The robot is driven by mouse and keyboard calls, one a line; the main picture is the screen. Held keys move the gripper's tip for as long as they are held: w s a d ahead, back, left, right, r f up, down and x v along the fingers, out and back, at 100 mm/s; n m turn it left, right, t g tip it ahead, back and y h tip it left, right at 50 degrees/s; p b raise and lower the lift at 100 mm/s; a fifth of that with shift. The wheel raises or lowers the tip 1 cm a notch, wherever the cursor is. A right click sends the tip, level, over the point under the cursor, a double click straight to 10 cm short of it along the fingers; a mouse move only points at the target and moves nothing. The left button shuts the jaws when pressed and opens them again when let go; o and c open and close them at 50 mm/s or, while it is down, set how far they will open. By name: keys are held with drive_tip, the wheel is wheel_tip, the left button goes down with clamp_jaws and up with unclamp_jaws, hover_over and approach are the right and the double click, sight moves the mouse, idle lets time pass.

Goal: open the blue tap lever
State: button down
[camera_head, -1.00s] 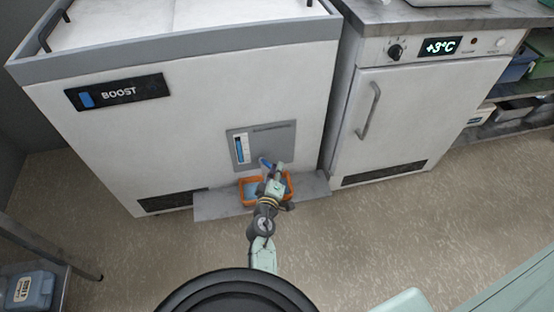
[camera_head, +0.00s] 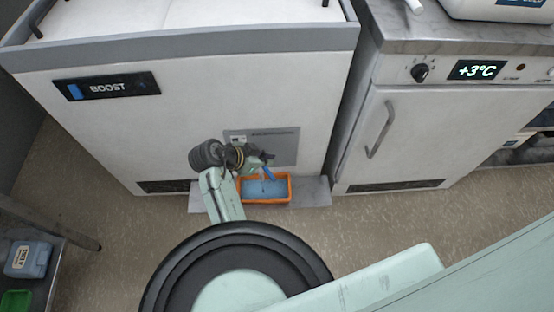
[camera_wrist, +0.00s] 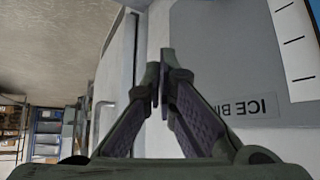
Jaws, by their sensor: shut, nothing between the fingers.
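A small blue lever (camera_head: 268,173) shows just below my gripper, at the front of the white BOOST cabinet (camera_head: 110,130). It points downward over an orange tray (camera_head: 289,190) with blue inside. My gripper (camera_head: 264,157) is in front of the grey panel (camera_head: 285,145), just above the lever; whether they touch cannot be told. In the wrist view my gripper (camera_wrist: 161,82) is shut and empty, its fingertips together, with the panel's "ICE BIN" label (camera_wrist: 250,106) to the right. The lever does not show there.
The tray stands on a grey ledge (camera_head: 315,192) at the cabinet's foot. A white fridge (camera_head: 425,130) with a bar handle (camera_head: 381,130) stands to the right. A shelf with a blue box (camera_head: 28,260) is at the lower left. The floor between is clear.

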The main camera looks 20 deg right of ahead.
drive_tip(key=p+x, duration=0.1)
drive_tip(key=x, duration=0.9)
drive_tip(key=shift+s+a+f+p, duration=0.15)
drive_tip(key=shift+s+a+p, duration=0.1)
drive_tip(key=shift+a, duration=0.45)
drive_tip(key=shift+s+a+f+p, duration=0.15)
drive_tip(key=shift+a+p, duration=0.1)
drive_tip(key=shift+a, duration=0.45)
drive_tip(key=shift+s+a+f+p, duration=0.1)
drive_tip(key=shift+s+a+p, duration=0.15)
drive_tip(key=shift+a, duration=0.4)
drive_tip(key=shift+a, duration=0.1)
drive_tip(key=shift+s+a, duration=0.2)
drive_tip(key=shift+a, duration=0.35)
drive_tip(key=shift+s+a, duration=0.15)
drive_tip(key=shift+a, duration=0.4)
wheel_tip(320, 180, up, 8)
drive_tip(key=b, duration=0.2)
hover_over(268, 173)
drive_tip(key=a, duration=0.3)
drive_tip(key=shift+s+r, duration=0.15)
drive_tip(key=shift+s, duration=0.3)
